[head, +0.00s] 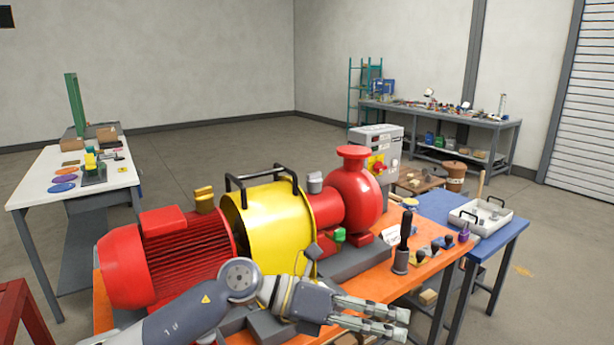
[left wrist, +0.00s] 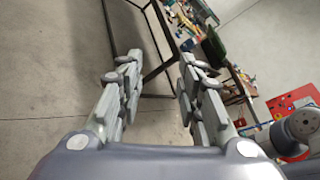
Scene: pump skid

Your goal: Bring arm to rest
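My left arm comes in from the lower left of the head view, in front of the pump skid. My left gripper (head: 385,320) points right, over the near edge of the orange bench (head: 445,275). In the left wrist view its two fingers (left wrist: 158,75) stand well apart with nothing between them, and bare floor shows in the gap. My right gripper shows in neither view.
The red motor (head: 180,250), yellow guard (head: 270,225) and red pump (head: 355,195) stand close behind my left arm. A black-handled tool (head: 405,230) stands upright on the bench. A blue table (head: 450,210) bears a white tray (head: 480,222). A white table (head: 40,190) is at left.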

